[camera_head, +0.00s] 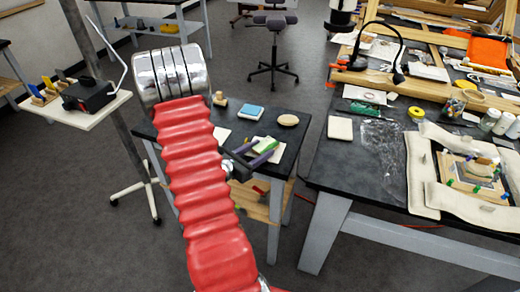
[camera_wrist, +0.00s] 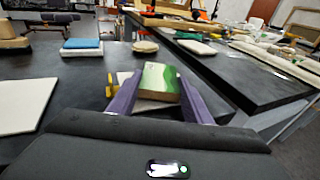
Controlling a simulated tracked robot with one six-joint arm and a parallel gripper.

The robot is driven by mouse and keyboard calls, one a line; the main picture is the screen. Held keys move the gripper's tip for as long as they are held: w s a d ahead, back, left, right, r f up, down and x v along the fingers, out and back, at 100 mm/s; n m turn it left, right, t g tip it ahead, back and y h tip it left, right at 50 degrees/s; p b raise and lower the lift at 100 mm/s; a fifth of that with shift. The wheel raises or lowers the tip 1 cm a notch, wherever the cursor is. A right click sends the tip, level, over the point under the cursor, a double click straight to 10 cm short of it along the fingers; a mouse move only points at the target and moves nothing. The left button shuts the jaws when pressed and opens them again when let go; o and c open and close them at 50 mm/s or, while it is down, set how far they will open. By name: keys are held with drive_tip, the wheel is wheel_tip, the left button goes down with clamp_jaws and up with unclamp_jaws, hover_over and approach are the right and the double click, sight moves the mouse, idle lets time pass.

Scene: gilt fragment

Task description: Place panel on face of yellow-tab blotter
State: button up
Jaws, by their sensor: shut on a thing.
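The panel (camera_wrist: 160,82) is a small thick block with a green and white painted face and a tan edge. My gripper (camera_wrist: 160,92), with purple fingers, is shut on it, one finger on each side. The panel (camera_head: 266,145) and my gripper (camera_head: 255,152) also show over the small dark table in the head view. A yellow tab (camera_wrist: 109,87) shows just left of the left finger, by a pale flat piece (camera_wrist: 124,77) partly hidden behind and under the panel. This looks like the yellow-tab blotter. I cannot tell whether the panel touches it.
A white flat square (camera_wrist: 24,104) lies left on the dark table (camera_wrist: 70,82). A blue-topped pad (camera_wrist: 82,47), a round tan pad (camera_wrist: 145,47) and wooden blocks (camera_wrist: 12,36) stand behind. A larger cluttered bench (camera_head: 350,175) is at the right, across a gap.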

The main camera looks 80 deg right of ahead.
drive_tip(key=shift+f, duration=0.15)
drive_tip(key=o, duration=1.2)
drive_tip(key=shift+c, duration=0.2)
drive_tip(key=v, duration=1.3)
drive_tip(key=shift+a, duration=0.35)
drive_tip(key=shift+w, duration=0.15)
